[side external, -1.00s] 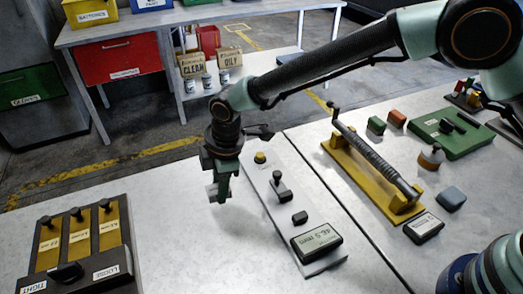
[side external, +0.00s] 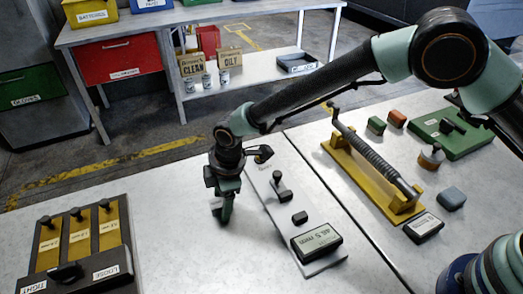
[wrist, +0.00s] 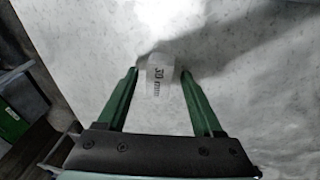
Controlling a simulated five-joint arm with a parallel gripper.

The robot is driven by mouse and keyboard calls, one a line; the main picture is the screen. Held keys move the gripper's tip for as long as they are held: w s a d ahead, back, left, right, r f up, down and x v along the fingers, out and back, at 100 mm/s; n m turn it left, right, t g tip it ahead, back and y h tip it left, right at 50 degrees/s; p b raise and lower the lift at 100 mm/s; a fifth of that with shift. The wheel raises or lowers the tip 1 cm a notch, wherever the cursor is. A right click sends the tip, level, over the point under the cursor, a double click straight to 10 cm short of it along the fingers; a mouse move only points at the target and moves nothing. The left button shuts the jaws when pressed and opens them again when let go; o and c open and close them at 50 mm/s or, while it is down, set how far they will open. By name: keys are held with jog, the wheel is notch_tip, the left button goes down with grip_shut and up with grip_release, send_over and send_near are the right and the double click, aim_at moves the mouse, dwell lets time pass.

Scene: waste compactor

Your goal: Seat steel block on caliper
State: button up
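A pale steel block (wrist: 159,74) with a printed label, seemingly "30 mm", lies on the white tabletop in the wrist view. My gripper (wrist: 160,72) has its two green fingers apart, with the block between the fingertips and a visible gap on either side. In the side view my gripper (side external: 221,212) points down, low over the table left of the caliper; I cannot make out the block there. The caliper (side external: 270,210) is a long pale plate with black knobs and a dark-framed display (side external: 317,241) reading about 46.5 mm. My wrist hides its far end.
A rack with yellow gauges (side external: 78,238) marked TIGHT and LOOSE stands at the left. Right of the table seam are a yellow stand with a ribbed rod (side external: 372,160), small blocks, a grey-blue block (side external: 452,198) and a green box (side external: 450,135). The near middle table is clear.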

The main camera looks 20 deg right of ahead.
jog(key=s+d+r+m, duration=0.1)
jog(key=d+r, duration=0.3)
jog(key=r, duration=0.4)
jog(key=d+r+m, duration=0.2)
jog(key=d+r, duration=0.3)
jog(key=r, duration=0.4)
jog(key=s+d+r+m+t, duration=0.2)
jog(key=d+r+m, duration=0.3)
jog(key=d, duration=0.5)
jog(key=s+d+r+m+t, duration=0.1)
jog(key=s+d+m, duration=0.3)
jog(key=d, duration=0.4)
jog(key=s+d+r+m+t+h, duration=0.1)
jog(key=s+d+m, duration=0.4)
jog(key=d, duration=0.3)
jog(key=shift+s+d+r, duration=0.15)
jog(key=shift+s+d, duration=0.15)
jog(key=shift+s, duration=0.3)
